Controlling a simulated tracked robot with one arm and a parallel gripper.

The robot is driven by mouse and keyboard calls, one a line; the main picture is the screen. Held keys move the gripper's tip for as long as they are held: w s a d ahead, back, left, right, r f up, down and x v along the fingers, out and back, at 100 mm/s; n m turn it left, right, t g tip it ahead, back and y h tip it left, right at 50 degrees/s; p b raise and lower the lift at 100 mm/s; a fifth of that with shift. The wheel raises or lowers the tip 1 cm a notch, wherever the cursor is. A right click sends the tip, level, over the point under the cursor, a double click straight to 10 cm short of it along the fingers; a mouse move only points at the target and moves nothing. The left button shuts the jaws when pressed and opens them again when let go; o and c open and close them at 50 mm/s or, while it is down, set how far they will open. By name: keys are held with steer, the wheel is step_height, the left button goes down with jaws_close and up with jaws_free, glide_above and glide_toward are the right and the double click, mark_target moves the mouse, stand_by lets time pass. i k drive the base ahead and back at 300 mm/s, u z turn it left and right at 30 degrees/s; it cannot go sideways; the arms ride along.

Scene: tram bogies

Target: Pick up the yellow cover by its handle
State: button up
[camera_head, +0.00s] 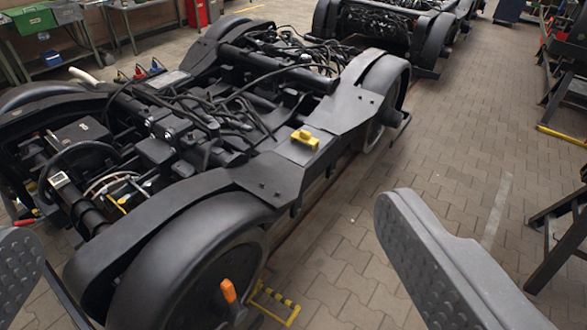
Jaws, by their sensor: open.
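The yellow cover (305,139) is small and sits on a flat black plate on the near side of the tram bogie (262,180). A raised part on its top looks like the handle, but it is too small to make out well. My gripper (208,225) is open, with one grey finger at the lower left and the other at the lower right. The fingers are empty and well apart from the cover, which lies farther off and above the space between them in the picture.
Black wheels, fenders, cables and hoses crowd the bogie. A second bogie (385,30) stands behind. The paved floor (450,150) at right is largely clear; workbenches stand top left.

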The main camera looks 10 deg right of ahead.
mark_target(303, 136)
steer(key=k, duration=1.25)
steer(key=z, duration=0.4)
steer(key=i, duration=0.7)
steer(key=z, duration=0.7)
steer(key=i, duration=1.3)
steer(key=z, duration=0.4)
steer(key=i, duration=1.25)
steer(key=u, duration=0.45)
steer(key=i, duration=1.15)
steer(key=u, duration=1.3)
steer(key=i, duration=0.9)
steer(key=u, duration=0.3)
steer(key=k, duration=0.1)
steer(key=u, duration=0.3)
